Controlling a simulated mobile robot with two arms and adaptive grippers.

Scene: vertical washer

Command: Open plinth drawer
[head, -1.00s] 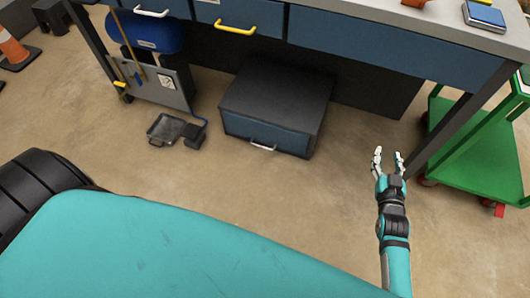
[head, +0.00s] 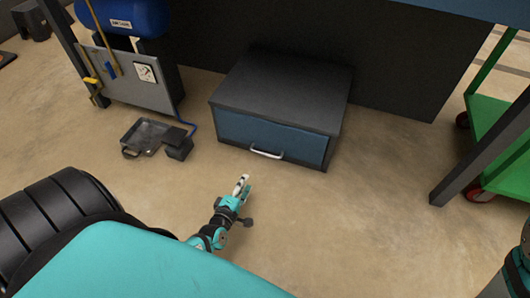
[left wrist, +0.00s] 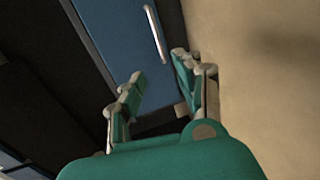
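The low black plinth unit (head: 280,85) stands on the floor with a blue drawer front (head: 235,130) facing me. The drawer is shut. Its pale bar handle (head: 266,153) sits low on the front. My left gripper (head: 242,184) is on the near side of the handle, a little left of it and apart from it. In the left wrist view its two fingers (left wrist: 159,70) are spread with nothing between them, and the handle (left wrist: 155,32) lies beyond the fingertips, along the blue front (left wrist: 118,40). Only part of my right arm shows at the lower right edge; its gripper is out of view.
A small black open case (head: 147,137) lies on the floor left of the plinth unit. A grey panel with a blue tank (head: 125,15) stands behind it. A dark table leg (head: 470,155) and a green cart (head: 495,130) are at the right.

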